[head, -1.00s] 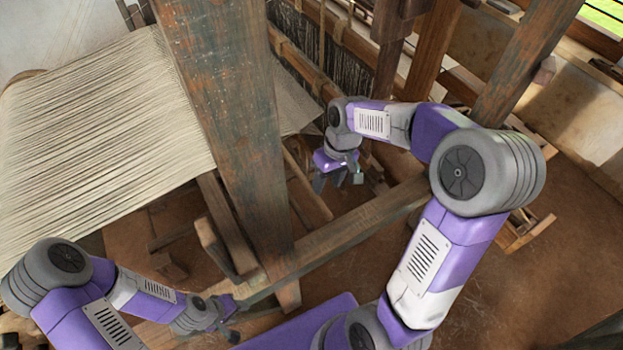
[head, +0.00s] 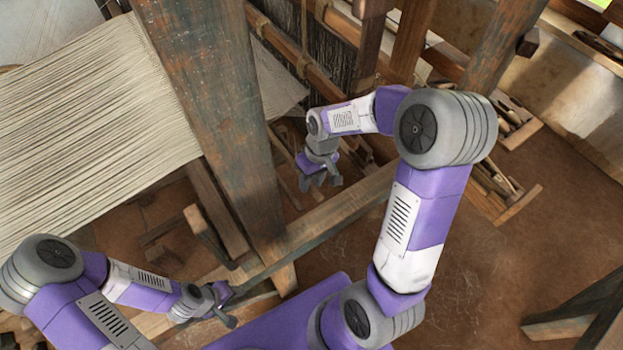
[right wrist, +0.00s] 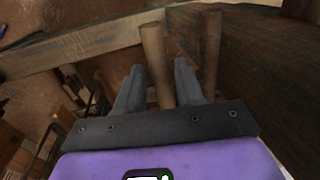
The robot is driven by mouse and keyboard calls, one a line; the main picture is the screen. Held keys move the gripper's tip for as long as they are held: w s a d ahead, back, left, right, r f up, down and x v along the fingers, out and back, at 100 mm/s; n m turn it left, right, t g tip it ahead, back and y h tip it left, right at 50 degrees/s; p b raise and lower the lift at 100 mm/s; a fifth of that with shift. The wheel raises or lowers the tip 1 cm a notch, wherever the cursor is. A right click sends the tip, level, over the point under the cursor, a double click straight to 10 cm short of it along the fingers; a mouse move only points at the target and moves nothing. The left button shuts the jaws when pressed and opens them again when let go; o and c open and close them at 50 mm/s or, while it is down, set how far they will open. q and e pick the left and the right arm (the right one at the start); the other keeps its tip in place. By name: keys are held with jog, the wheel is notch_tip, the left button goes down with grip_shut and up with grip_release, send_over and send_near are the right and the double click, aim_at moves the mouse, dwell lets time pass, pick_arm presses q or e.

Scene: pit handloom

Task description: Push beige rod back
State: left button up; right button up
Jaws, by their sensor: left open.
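In the right wrist view, a beige rod (right wrist: 157,62) stands between and beyond the two fingers of my right gripper (right wrist: 158,82). The fingers are apart, with a gap visible on each side of the rod. A second, browner rod (right wrist: 210,52) stands just right of the right finger. In the head view, my right gripper (head: 320,182) hangs low inside the loom frame, behind the long beam; I cannot make out the beige rod with certainty there. My left gripper (head: 224,304) is open and empty at the lower left, near the front beam.
A thick upright post (head: 212,110) stands left of my right gripper. A long horizontal beam (head: 345,207) runs in front of it. Pale warp threads (head: 90,120) spread at the left. A wooden tray (head: 510,205) lies on the floor at the right. The bare floor (head: 470,270) is clear.

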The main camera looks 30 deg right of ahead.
grip_shut()
jog(key=shift+a, duration=0.1)
jog(key=shift+a, duration=0.6)
jog(key=shift+c, duration=0.4)
grip_release()
jog(key=o, duration=0.4)
jog(key=shift+a, duration=0.1)
jog(key=r, duration=0.2)
jog(key=d+r, duration=0.1)
jog(key=r, duration=0.4)
jog(key=shift+d+r, duration=0.25)
jog(key=shift+d, duration=0.1)
